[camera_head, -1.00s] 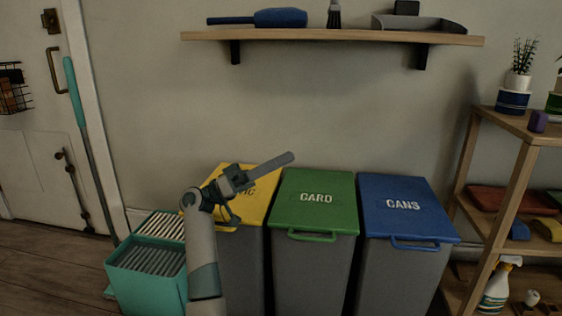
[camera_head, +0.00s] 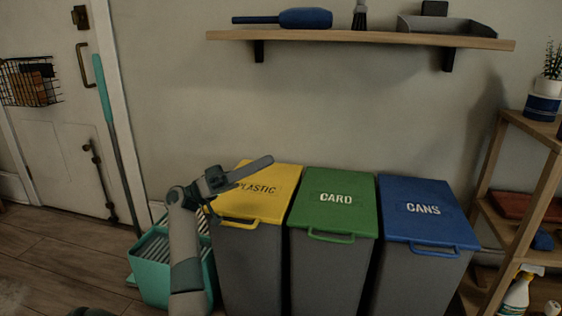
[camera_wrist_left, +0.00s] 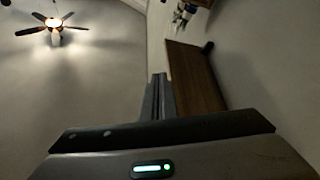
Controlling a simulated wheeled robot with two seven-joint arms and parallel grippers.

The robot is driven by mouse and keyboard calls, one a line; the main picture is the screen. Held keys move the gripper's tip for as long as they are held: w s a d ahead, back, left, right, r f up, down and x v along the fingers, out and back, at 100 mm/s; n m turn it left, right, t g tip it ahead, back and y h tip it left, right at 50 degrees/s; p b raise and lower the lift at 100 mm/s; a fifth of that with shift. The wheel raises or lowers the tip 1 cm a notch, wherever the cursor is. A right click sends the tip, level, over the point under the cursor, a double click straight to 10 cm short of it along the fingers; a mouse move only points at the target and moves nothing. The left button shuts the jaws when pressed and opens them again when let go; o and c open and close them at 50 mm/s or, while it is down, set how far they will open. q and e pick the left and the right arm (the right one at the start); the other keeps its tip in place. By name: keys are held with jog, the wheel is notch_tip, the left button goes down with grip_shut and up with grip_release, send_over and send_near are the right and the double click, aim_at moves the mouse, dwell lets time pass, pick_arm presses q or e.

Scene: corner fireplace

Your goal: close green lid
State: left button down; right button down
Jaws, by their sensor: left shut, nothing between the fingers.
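The green lid (camera_head: 336,203), marked CARD, lies flat and shut on the middle grey bin (camera_head: 328,270). Its green handle (camera_head: 331,237) sticks out at the front edge. My left gripper (camera_head: 262,164) is shut and empty, raised in front of the yellow lid (camera_head: 268,205) and to the left of the green lid, apart from it. In the left wrist view the shut fingers (camera_wrist_left: 158,88) point up toward the wall and shelf. My right gripper is in neither current view.
A blue lid (camera_head: 425,212), marked CANS, is shut on the right bin. A teal mop bucket (camera_head: 165,268) stands left of the bins. A wall shelf (camera_head: 350,38) runs above, and a wooden rack (camera_head: 522,200) stands at the right. The floor at left is mostly clear.

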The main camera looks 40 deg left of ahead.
pick_arm(q)
jog(key=shift+s+a, duration=1.05)
jog(key=shift+s, duration=0.05)
